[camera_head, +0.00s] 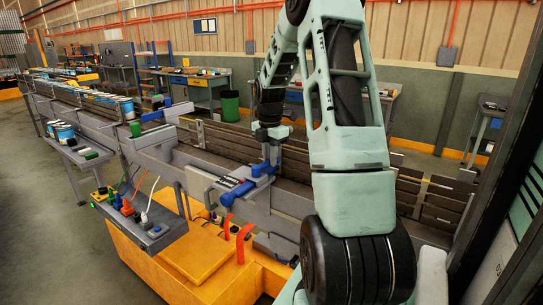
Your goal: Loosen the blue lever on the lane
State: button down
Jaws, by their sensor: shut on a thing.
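The blue lever (232,194) sits on the near side rail of the grey roller lane (195,158), at the middle of the view. It slants from lower left to upper right. My gripper (268,161) reaches down from above to the lever's upper right end and is shut on it. The fingertips are small here, and the exact contact is partly hidden by the gripper itself. My pale green arm covers the lane to the right of the lever.
An orange base (190,262) with red-orange bent pipes (241,240) stands in front of the lane. A grey side shelf (148,232) with coloured plugs and cables is at left. Blue and white containers (63,132) stand farther left. A green bin (230,106) is behind the lane.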

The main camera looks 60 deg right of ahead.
jog(key=shift+w, duration=0.15)
dwell(0.3)
jog(key=c, duration=1.3)
grip_release()
jog(key=shift+r, duration=0.15)
notch_tip(320, 180, up, 17)
jog(key=b, duration=0.4)
jog(key=shift+r, duration=0.1)
